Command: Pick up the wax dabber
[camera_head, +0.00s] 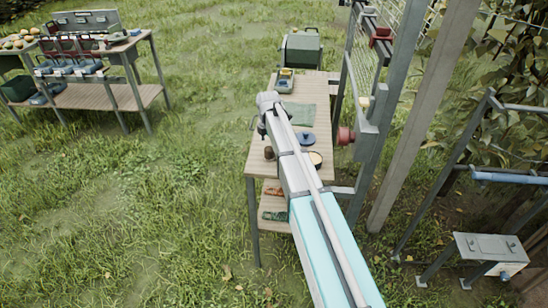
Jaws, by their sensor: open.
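My arm reaches up from the bottom over a narrow wooden table (261,165). My gripper (262,135) hangs at its far end, above the table's left edge; it is small and dark here, open, with nothing seen in it. A small dark brown object (269,153) stands on the table just below my gripper in the picture. It may be the wax dabber, but it is too small to be sure. Right of my arm are a round pot with pale yellow contents (316,159) and a blue round lid (307,138). My arm hides part of the tabletop.
A green cloth (301,114) and a yellow-grey device (285,80) lie farther back on the table. A green box (300,53) stands behind it. A lower shelf (272,207) holds packets. Grass is open on the left.

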